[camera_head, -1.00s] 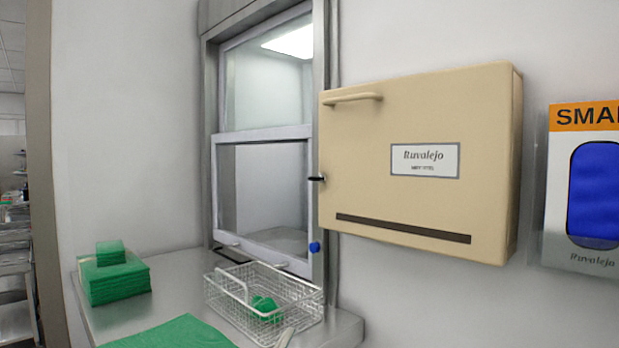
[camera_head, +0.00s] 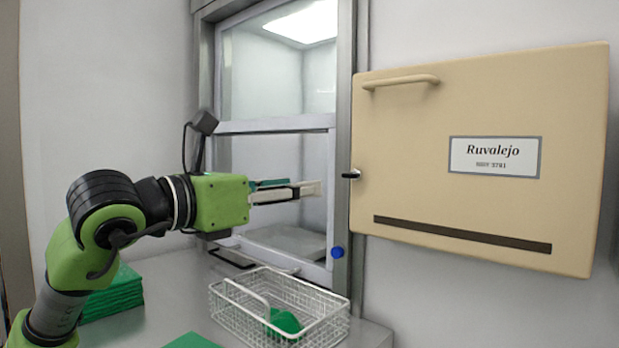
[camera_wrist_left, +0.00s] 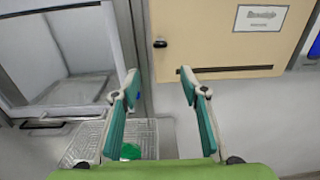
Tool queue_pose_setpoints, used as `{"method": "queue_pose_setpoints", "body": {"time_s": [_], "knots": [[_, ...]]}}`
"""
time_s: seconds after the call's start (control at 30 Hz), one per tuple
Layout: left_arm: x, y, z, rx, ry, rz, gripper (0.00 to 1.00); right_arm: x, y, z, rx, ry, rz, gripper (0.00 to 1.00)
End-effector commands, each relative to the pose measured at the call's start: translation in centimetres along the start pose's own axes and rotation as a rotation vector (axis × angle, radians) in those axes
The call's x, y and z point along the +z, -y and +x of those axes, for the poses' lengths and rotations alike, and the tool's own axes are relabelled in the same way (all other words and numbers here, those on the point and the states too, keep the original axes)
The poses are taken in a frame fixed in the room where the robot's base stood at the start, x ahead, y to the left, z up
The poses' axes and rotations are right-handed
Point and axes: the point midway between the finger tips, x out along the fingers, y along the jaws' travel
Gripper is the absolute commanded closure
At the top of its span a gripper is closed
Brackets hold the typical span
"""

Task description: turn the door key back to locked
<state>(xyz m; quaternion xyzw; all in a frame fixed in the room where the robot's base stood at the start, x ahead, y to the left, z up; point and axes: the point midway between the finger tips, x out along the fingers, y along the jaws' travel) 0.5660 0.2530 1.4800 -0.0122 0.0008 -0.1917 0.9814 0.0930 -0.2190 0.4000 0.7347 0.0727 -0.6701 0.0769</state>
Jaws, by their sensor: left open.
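A small dark key (camera_head: 351,174) sticks out at the left edge of the beige wall cabinet (camera_head: 420,130). It also shows in the left wrist view as a dark spot (camera_wrist_left: 160,44) on the cabinet door, above and between my fingertips. My left gripper (camera_head: 310,188) is left of the key in the head view, in front of the hatch window, its fingers pointing right. In the wrist view its two teal-padded fingers (camera_wrist_left: 160,82) are spread apart with nothing between them. The gripper is apart from the key. My right gripper is not in view.
A wire basket (camera_head: 232,312) with a green item stands on the steel counter below. Green folded cloths (camera_head: 112,298) are stacked at the left. A blue knob (camera_head: 337,252) sits on the hatch frame. The cabinet has a handle (camera_head: 400,81) at its top left.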

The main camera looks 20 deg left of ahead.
Motion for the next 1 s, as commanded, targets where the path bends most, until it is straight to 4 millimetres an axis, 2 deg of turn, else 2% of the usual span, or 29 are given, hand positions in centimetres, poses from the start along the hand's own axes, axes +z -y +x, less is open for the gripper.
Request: {"method": "queue_pose_setpoints", "body": {"time_s": [0.1, 0.17, 0.27, 0.4, 0.5, 0.57, 0.8, 1.0], "knots": [[0.5, -0.9, -0.2, 0.039, -0.002, 0.01, 0.6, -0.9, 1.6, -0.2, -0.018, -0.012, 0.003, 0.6], [0.6, -1.0, 0.3, 0.041, -0.004, 0.009, 0.6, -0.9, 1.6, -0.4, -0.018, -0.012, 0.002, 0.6], [0.8, -1.0, 1.7, 0.038, -0.004, 0.007, 0.6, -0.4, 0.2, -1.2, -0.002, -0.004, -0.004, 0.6], [0.8, -1.1, 4.6, 0.037, -0.007, 0.006, 0.6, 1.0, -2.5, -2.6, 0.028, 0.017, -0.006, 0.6], [0.9, -1.1, 6.8, 0.036, -0.005, 0.007, 0.6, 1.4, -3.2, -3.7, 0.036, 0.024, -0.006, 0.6], [0.9, -1.2, 8.0, 0.037, -0.005, 0.007, 0.6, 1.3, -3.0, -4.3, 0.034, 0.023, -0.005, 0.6], [0.7, -1.4, 12.0, 0.038, -0.004, 0.008, 0.6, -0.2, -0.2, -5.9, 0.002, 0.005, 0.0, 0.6], [0.5, -1.4, 13.3, 0.038, -0.002, 0.01, 0.6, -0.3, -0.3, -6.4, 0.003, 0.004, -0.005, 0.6]]}}
